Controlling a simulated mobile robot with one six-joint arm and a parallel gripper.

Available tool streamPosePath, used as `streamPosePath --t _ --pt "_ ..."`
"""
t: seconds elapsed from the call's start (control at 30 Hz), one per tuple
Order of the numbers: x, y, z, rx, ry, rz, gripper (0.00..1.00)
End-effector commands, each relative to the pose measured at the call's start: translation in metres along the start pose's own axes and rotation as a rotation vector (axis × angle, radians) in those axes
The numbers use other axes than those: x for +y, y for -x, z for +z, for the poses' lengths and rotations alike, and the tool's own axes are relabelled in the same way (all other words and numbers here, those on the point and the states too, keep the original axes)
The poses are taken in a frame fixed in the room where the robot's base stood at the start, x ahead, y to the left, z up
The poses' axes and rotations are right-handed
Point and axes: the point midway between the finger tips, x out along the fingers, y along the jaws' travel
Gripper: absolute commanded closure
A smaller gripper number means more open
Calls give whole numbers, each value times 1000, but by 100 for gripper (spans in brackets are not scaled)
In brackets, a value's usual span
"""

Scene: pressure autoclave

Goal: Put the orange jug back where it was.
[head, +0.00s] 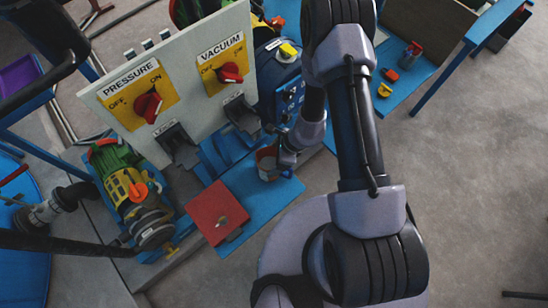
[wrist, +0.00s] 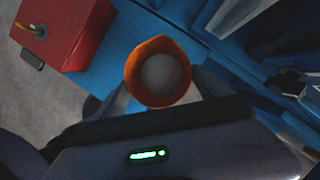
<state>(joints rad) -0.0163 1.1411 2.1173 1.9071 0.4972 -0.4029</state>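The orange jug (wrist: 131,75) shows from above in the wrist view, with its round mouth open and a pale, whitish round area inside. In the head view the jug (head: 266,155) is small and partly hidden by my gripper (head: 283,160), over the blue plate beside the panel. In the wrist view the fingers of my gripper (wrist: 160,92) lie against both sides of the jug, below its rim. They appear closed on it. The jug looks upright. Whether its base touches the plate is hidden.
A red box (head: 217,211) sits on the blue plate (head: 262,210) close to the jug. A white panel (head: 190,80) with red PRESSURE and VACUUM knobs stands behind. A green and yellow pump (head: 127,185) is at the left. Open grey floor lies at the right.

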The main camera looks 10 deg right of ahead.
Motion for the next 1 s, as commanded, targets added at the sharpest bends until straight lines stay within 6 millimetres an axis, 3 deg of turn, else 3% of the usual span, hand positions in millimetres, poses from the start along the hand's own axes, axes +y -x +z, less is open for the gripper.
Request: streamPosePath --t 0.4,0.47,0.7,0.93,1.0 --pt "0 7 3 0 0 0 1" --pt "-1 18 2 0 -1 -2 1" --pt "-1 89 3 0 -1 -3 1" --pt "-1 124 3 -2 5 -3 1" --pt "-10 139 13 -16 48 -25 1"
